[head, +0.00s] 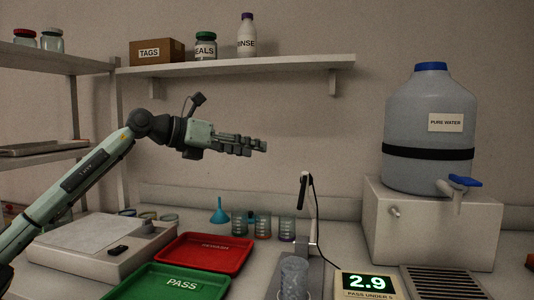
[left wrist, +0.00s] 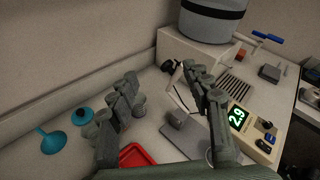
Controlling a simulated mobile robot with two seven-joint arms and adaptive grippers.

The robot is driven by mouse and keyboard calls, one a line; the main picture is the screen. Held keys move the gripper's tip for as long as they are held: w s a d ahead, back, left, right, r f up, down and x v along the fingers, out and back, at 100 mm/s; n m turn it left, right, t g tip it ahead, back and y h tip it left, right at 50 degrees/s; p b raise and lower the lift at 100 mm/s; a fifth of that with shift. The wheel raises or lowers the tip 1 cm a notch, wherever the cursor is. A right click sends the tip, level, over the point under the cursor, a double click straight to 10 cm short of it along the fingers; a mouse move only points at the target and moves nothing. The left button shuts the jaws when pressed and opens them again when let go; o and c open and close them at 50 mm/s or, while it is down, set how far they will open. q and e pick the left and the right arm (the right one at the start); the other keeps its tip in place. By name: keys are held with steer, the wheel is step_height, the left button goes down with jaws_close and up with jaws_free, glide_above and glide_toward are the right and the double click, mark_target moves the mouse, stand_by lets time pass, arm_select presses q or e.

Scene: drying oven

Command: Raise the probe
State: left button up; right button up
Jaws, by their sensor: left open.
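The dark probe (head: 304,191) hangs on a slim upright stand behind a clear beaker (head: 293,276). A thin black cable runs from it down to the meter (head: 366,285), which reads 2.9. My left gripper (head: 263,146) is open and empty, up in the air to the left of the probe and higher than it. In the left wrist view my left gripper (left wrist: 160,73) has its fingers apart, with the dark probe head (left wrist: 172,67) beyond them. The stand's grey base (left wrist: 184,138) shows below; the right finger hides part of the stand. My right gripper is not in view.
A water jug (head: 428,130) with a blue tap stands on a white block at the right. Red (head: 205,254) and green (head: 170,284) trays lie at the front left. Several small cups and a blue funnel (head: 219,212) stand behind. A wall shelf (head: 240,67) is above.

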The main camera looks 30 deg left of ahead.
arm_select(q)
steer(key=shift+v, duration=1.95)
